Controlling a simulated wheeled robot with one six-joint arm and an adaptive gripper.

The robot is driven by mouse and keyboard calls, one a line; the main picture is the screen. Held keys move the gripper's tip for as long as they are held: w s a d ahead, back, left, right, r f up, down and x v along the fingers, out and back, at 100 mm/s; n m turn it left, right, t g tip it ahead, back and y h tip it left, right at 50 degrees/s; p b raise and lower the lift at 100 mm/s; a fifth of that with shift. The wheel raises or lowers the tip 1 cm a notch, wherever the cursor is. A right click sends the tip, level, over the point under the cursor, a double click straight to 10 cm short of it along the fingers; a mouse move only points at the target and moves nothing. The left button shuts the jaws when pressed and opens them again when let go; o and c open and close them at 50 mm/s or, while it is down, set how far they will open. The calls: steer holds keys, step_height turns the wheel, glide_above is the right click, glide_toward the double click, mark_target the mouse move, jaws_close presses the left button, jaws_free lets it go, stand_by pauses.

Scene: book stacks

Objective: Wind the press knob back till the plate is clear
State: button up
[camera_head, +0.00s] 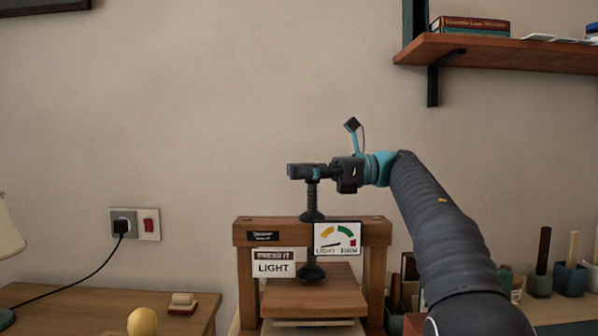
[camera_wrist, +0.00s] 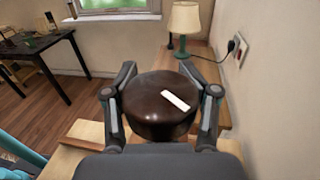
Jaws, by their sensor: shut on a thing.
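The wooden book press (camera_head: 375,232) stands in the middle of the head view. Its dark upright screw (camera_head: 312,195) passes through the top beam and ends in a dark foot on the wooden plate (camera_head: 312,302). A pale layer (camera_head: 313,322) shows under the plate; I cannot tell whether they touch. My gripper (camera_head: 306,171) is at the screw's top. In the wrist view, its two fingers are shut on the round dark brown knob (camera_wrist: 155,112), one each side. The knob has a white mark on top. The gauge (camera_head: 337,239) needle points left, near LIGHT.
A sign (camera_head: 273,264) on the press reads LIGHT. A lamp (camera_wrist: 186,22), a yellow ball (camera_head: 142,322) and a stamp-like block (camera_head: 182,303) are on the left desk. A shelf (camera_head: 500,52) is at upper right; several pots (camera_head: 570,279) stand at right.

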steer(key=shift+f, duration=0.25)
steer(key=o, duration=0.9)
steer(key=shift+w+d, duration=0.1)
steer(key=shift+o, duration=0.2)
steer(key=shift+r, duration=0.1)
steer(key=shift+r+t, duration=0.1)
steer(key=shift+t, duration=0.2)
